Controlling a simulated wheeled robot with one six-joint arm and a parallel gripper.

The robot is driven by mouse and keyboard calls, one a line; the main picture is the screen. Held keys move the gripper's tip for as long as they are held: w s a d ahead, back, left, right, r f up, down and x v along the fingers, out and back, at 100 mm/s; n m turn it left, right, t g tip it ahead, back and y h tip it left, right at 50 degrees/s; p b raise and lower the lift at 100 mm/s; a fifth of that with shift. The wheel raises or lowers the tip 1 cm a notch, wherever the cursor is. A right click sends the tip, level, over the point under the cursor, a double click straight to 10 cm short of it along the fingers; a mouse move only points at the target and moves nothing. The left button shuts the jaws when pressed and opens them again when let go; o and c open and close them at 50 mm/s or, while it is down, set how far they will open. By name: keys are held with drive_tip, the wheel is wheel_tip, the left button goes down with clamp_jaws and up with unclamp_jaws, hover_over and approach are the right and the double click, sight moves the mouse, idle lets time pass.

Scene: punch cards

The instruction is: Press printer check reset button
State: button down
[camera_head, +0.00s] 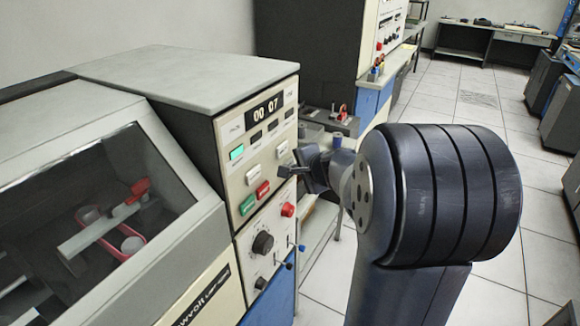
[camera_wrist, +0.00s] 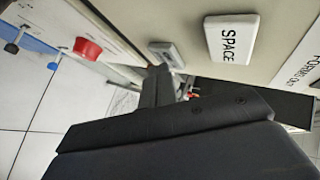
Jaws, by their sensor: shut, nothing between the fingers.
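The control panel (camera_head: 228,131) on the grey machine carries several buttons, and I cannot read a printer check reset label on any of them. My gripper (camera_head: 285,172) is shut and empty, with its tip close to the panel's right edge. A white SPACE button (camera_wrist: 231,39) is a little to the right of the tip. In the head view, white buttons (camera_head: 253,174) (camera_head: 282,149) sit left of and above the tip.
A red round button (camera_head: 288,209) is below the tip, with a black knob (camera_head: 263,243) and toggle switches lower down. Red (camera_head: 263,190) and green (camera_head: 247,205) buttons are to the left. A small shelf (camera_head: 345,126) with items stands behind my gripper.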

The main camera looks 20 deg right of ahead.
drive_tip(key=shift+s+d, duration=0.35)
drive_tip(key=shift+s, duration=0.1)
drive_tip(key=shift+s+d+b, duration=0.55)
drive_tip(key=shift+s+d, duration=0.25)
drive_tip(key=shift+s, duration=0.2)
drive_tip(key=shift+s+d+b, duration=0.5)
drive_tip(key=shift+s+d, duration=0.25)
drive_tip(key=shift+s, duration=0.25)
drive_tip(key=shift+w+a, duration=0.1)
drive_tip(key=shift+s+d+p, duration=0.3)
drive_tip(key=shift+s+d, duration=0.35)
drive_tip(key=shift+s, duration=0.15)
drive_tip(key=shift+s+d+p, duration=0.25)
drive_tip(key=shift+s+d, duration=0.35)
drive_tip(key=shift+s, duration=0.2)
drive_tip(key=shift+w, duration=0.1)
